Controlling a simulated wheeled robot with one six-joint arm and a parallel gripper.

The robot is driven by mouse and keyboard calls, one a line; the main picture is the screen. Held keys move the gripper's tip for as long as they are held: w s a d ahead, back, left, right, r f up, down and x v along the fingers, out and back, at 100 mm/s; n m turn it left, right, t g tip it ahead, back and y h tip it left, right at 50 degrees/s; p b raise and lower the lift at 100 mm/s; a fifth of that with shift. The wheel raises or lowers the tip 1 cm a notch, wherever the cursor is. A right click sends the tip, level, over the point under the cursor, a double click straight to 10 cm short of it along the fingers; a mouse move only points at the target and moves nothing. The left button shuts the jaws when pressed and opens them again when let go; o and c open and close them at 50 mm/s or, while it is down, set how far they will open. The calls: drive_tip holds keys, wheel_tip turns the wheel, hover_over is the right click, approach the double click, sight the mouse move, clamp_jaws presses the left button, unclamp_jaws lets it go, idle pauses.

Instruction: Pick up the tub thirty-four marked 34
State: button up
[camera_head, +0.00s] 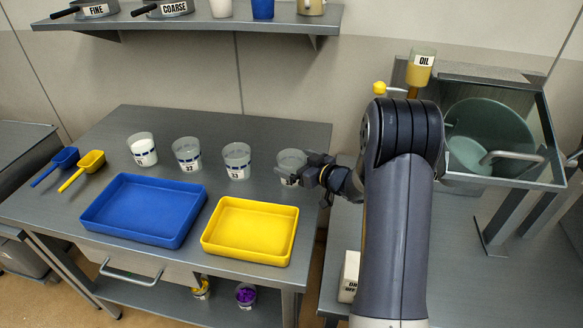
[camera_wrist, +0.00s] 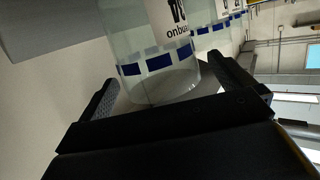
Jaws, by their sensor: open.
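A clear tub (camera_head: 291,160) with a dark blue band stands at the right end of the row on the steel table. Its number is hidden behind my gripper (camera_head: 300,172) in the head view. My gripper is open, with its fingers at the tub's right side. In the wrist view the tub (camera_wrist: 155,60) stands between the two open fingers (camera_wrist: 163,80), with a white label only partly in view. I cannot tell whether a finger touches it.
Three similar tubs, the nearest one (camera_head: 236,160) marked 33, stand to the left. A blue tray (camera_head: 145,238) and a yellow tray (camera_head: 250,257) lie in front. Two scoops (camera_head: 82,170) lie at the left. A hooded drum (camera_head: 490,135) stands at the right.

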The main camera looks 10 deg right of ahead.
drive_tip(key=shift+x, duration=1.1)
drive_tip(key=c, duration=1)
